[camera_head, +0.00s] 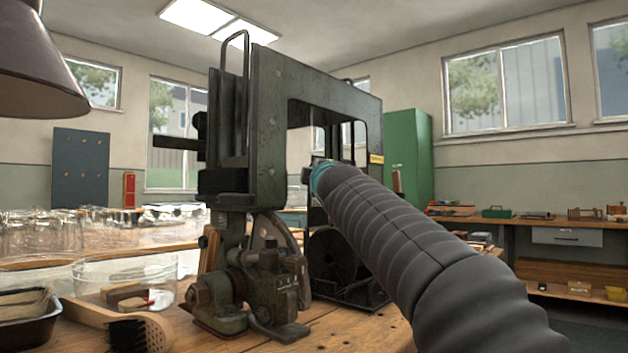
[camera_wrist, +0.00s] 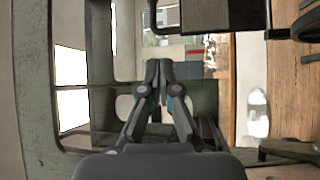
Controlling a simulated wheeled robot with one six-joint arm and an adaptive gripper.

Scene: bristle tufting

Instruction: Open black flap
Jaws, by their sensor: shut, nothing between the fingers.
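A dark green tufting machine (camera_head: 268,130) stands on the wooden bench, with an open frame and a lower mechanism. A black block (camera_head: 225,181) sits on its left side, under the upright plate. A dark block also shows at the top of the wrist view (camera_wrist: 203,15). I cannot tell for sure which dark part is the black flap. My gripper (camera_wrist: 158,68) is shut and empty, pointing into the machine's frame, with the dark block beyond its tips toward the top.
A wooden brush (camera_head: 120,325), a black tray (camera_head: 28,318) and a clear round container (camera_head: 130,280) lie on the bench at left. Several glass vessels stand behind them. A grey lamp shade (camera_head: 38,70) hangs at upper left. A green cabinet (camera_head: 408,150) stands behind.

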